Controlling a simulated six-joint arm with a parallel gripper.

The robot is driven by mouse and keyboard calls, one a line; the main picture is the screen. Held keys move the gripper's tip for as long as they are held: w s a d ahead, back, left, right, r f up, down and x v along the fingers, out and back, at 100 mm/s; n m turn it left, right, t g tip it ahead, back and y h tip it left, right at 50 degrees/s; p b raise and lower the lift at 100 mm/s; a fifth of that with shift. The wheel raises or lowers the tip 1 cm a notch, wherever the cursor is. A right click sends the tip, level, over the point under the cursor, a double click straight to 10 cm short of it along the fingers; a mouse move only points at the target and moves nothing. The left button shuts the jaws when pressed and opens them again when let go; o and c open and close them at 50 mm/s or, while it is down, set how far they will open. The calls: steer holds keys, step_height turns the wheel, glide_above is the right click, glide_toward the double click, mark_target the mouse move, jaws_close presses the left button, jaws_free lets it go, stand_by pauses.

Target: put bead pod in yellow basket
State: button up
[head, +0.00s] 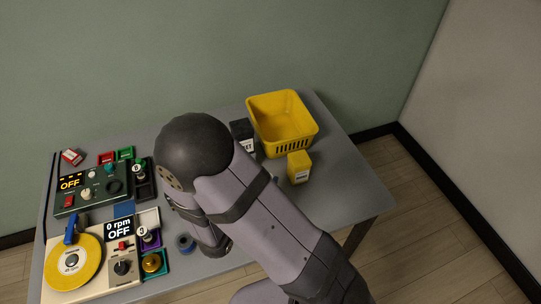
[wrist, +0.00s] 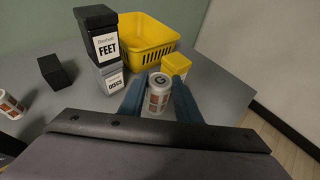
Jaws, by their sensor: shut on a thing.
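The yellow basket (head: 265,128) stands at the back right of the table. It also shows in the wrist view (wrist: 140,48), beyond my gripper. In the wrist view my gripper (wrist: 160,88) has its blue fingers shut on a small white canister with an orange-brown label, apparently the bead pod (wrist: 156,98). The pod looks upright, with its round top showing. I cannot tell how far it is above the table. In the head view my arm hides my gripper and the pod.
A FEET box (wrist: 98,35) stands on a grey DISCS box (wrist: 108,80), left of the fingers. A yellow box (head: 299,168) stands in front of the basket. A black block (wrist: 56,71) and a similar canister (wrist: 11,105) are further left. Control panels (head: 120,250) fill the table's left.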

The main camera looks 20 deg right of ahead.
steer(key=w+a+f+n+t+y+b, duration=0.1)
steer(key=w+a+b, duration=0.45)
steer(key=w, duration=0.35)
steer(key=w+a+f+n+t+y+b, duration=0.1)
steer(key=w+a+b, duration=0.4)
steer(key=w, duration=0.4)
steer(key=w+d+r+n+t+y+b, duration=0.1)
steer(key=w+d+r+n+y+b, duration=0.1)
steer(key=w+r, duration=0.45)
steer(key=w+d+r+n+y+b, duration=0.1)
steer(key=w+d+r+b, duration=0.15)
steer(key=w, duration=0.65)
steer(key=w+d+f+p, duration=0.1)
steer(key=d+f+p, duration=0.1)
steer(key=d, duration=1.1)
steer(key=d+f+p, duration=0.3)
steer(key=d+f, duration=0.1)
steer(key=d, duration=0.9)
steer(key=shift+w+m, duration=0.3)
steer(key=shift+w, duration=0.05)
steer(key=shift+f+p, duration=1.1)
steer(key=shift+f, duration=3.95)
